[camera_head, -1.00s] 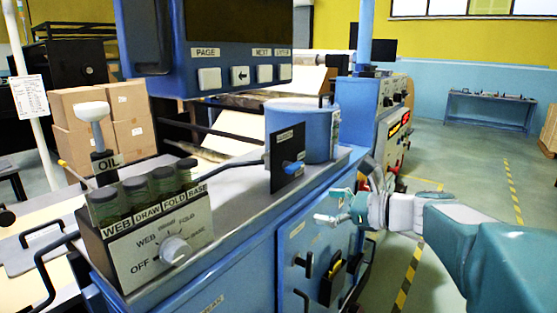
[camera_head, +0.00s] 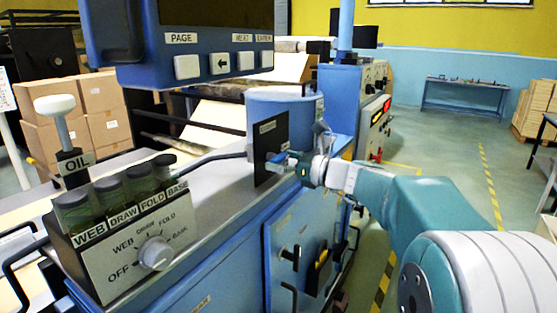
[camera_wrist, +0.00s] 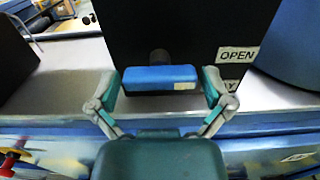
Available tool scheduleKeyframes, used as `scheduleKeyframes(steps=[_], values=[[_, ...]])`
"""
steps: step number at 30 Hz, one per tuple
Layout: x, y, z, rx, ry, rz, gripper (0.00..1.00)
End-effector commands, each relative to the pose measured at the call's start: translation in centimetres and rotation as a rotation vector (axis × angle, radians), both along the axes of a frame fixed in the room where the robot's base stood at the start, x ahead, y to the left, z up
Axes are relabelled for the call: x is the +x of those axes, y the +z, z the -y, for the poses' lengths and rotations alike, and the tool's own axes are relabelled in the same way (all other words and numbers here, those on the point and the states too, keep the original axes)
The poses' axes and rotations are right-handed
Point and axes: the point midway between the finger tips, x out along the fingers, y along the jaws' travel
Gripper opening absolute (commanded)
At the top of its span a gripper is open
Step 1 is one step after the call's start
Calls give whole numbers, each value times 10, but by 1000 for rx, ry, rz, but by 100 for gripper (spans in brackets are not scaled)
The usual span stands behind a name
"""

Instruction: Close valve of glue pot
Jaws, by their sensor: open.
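The glue pot (camera_head: 283,108) is a blue cylinder on the machine's ledge. A black plate (camera_head: 266,160) stands at its front. The blue valve handle (camera_wrist: 160,78) sticks out from this plate on a dark stem and lies level in the wrist view; it also shows in the head view (camera_head: 277,158). A label reading OPEN (camera_wrist: 238,54) is right of the handle, with a second label partly hidden below it. My gripper (camera_wrist: 161,84) is open, with one finger at each end of the handle. I cannot tell whether the fingers touch it.
A selector box (camera_head: 135,245) with a white knob and several capped jars stands at the left of the ledge. A blue panel with buttons (camera_head: 215,62) hangs above.

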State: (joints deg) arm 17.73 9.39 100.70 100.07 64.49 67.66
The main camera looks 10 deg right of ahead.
Motion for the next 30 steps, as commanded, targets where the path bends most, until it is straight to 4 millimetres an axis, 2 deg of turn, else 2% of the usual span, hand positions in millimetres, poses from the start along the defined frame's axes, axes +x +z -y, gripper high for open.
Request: scheduleKeyframes(steps=[9,11,12,13,14,30], values=[[2,0,-3,0,0,0,100],[2,0,-3,-1,0,1,73],[2,0,-3,-1,0,1,55],[2,0,-3,-1,0,1,42],[2,0,-3,0,0,0,38],[3,0,-2,-79,-1,78,38]])
